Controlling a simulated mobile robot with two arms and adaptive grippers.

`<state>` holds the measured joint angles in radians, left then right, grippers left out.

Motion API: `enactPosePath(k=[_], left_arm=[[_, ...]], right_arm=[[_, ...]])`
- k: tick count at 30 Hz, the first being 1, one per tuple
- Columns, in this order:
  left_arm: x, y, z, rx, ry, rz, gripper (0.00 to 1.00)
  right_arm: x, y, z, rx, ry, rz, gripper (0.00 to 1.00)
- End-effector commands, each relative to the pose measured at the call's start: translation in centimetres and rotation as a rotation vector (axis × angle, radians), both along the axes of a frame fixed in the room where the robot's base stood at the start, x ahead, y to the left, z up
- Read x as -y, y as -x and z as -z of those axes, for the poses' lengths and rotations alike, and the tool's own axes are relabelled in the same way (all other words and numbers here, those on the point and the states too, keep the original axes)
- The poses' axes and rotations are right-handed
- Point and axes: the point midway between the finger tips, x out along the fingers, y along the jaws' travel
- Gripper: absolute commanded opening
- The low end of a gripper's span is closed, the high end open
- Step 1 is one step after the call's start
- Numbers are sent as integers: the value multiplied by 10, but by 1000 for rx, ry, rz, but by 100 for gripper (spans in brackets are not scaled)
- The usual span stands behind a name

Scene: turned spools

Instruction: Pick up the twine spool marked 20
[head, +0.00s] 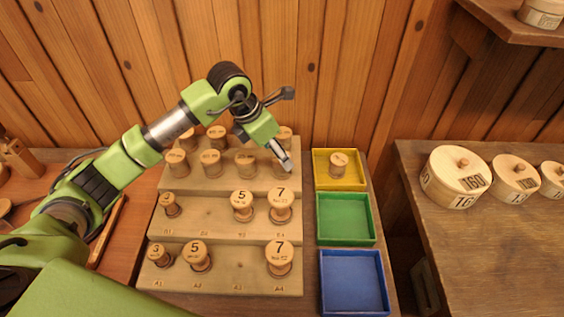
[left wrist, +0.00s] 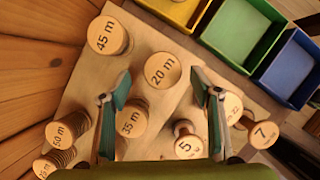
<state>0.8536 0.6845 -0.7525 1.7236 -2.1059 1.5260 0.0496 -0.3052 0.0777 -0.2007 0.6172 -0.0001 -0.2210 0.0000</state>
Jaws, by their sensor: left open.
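The twine spool marked 20 m (left wrist: 162,70) stands upright with its round light-wood top facing the left wrist camera. It lies just ahead of and between the two fingertips of my left gripper (left wrist: 160,82), which is open and empty. In the head view my left gripper (head: 286,163) hangs over the right end of the upper rows of the stepped wooden rack (head: 215,283) and partly hides the spool there. My right gripper is in neither view.
Neighbouring spools marked 35 m (left wrist: 132,119) and 45 m (left wrist: 108,36) stand close by. More spools fill the rack's steps. At its right, the yellow tray (head: 350,184) holds one spool; the green tray (head: 345,220) and blue tray (head: 353,285) are empty.

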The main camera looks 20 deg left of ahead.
Motion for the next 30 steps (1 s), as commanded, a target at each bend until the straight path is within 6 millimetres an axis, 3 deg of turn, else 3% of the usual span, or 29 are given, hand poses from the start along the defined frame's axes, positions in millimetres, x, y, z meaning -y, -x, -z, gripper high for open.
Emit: enactPosePath(k=[5,13,21,22,27,30], left_arm=[[4,-1,13,-5,1,-1,58],[13,-8,48,-2,2,1,58],[13,-10,54,-1,-1,0,58],[13,-10,54,-1,-1,0,55],[13,-10,53,0,0,0,15],[13,-10,53,0,0,0,15]], right_arm=[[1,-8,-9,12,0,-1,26],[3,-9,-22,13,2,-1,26],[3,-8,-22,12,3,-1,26],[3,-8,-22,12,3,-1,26],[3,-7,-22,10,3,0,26],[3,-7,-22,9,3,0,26]])
